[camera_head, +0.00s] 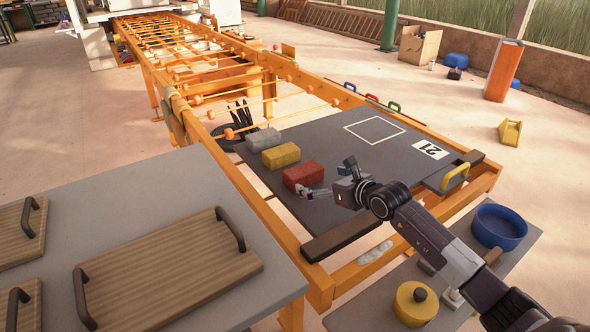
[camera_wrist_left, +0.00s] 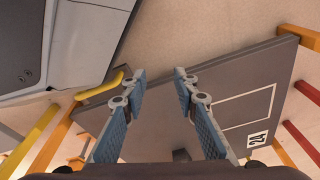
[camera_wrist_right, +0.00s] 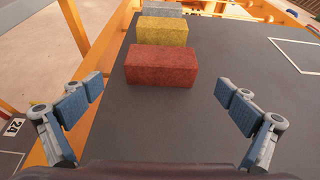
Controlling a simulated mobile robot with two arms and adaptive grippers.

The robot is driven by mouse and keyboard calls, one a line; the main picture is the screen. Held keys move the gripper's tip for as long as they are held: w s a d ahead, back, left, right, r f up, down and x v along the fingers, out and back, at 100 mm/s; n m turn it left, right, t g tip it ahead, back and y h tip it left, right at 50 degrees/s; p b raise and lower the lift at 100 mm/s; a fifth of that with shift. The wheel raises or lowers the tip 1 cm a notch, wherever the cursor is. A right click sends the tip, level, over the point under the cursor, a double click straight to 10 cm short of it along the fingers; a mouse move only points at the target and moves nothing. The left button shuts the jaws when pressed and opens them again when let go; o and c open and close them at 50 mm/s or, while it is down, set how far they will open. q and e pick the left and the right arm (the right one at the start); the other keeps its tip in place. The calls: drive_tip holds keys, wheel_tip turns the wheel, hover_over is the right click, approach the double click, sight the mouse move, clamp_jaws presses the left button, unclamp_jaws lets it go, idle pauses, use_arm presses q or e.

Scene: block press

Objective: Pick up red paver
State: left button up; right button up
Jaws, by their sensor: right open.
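The red paver (camera_head: 303,175) lies on the dark grey board at its left edge, nearest in a row with a yellow paver (camera_head: 281,155) and a grey paver (camera_head: 263,139). In the right wrist view the red paver (camera_wrist_right: 161,66) is straight ahead, its long side facing me. My right gripper (camera_head: 327,180) is open and empty, just right of the red paver, its fingers (camera_wrist_right: 160,90) spread wider than the paver and apart from it. My left gripper (camera_wrist_left: 160,74) is open and empty in the left wrist view; it is outside the head view.
A grey table with wooden handled boards (camera_head: 165,270) stands left. A blue bowl (camera_head: 499,226) and yellow lidded pot (camera_head: 415,304) stand at front right.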

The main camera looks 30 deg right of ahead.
sight(307, 172)
drive_tip(key=shift+w, duration=0.35)
drive_tip(key=shift+x, duration=1.35)
drive_tip(key=b+x, duration=0.1)
drive_tip(key=x, duration=0.2)
drive_tip(key=shift+w+r, duration=0.1)
drive_tip(key=shift+w, duration=0.1)
drive_tip(key=shift+w+f, duration=0.2)
drive_tip(key=shift+w, duration=0.3)
use_arm(q)
drive_tip(key=w+r, duration=0.3)
drive_tip(key=shift+w+d+r, duration=0.15)
drive_tip(key=shift+d+r, duration=0.1)
drive_tip(key=shift+r, duration=0.15)
use_arm(e)
drive_tip(key=shift+c, duration=0.4)
drive_tip(key=c, duration=1.8)
drive_tip(key=shift+r, duration=0.25)
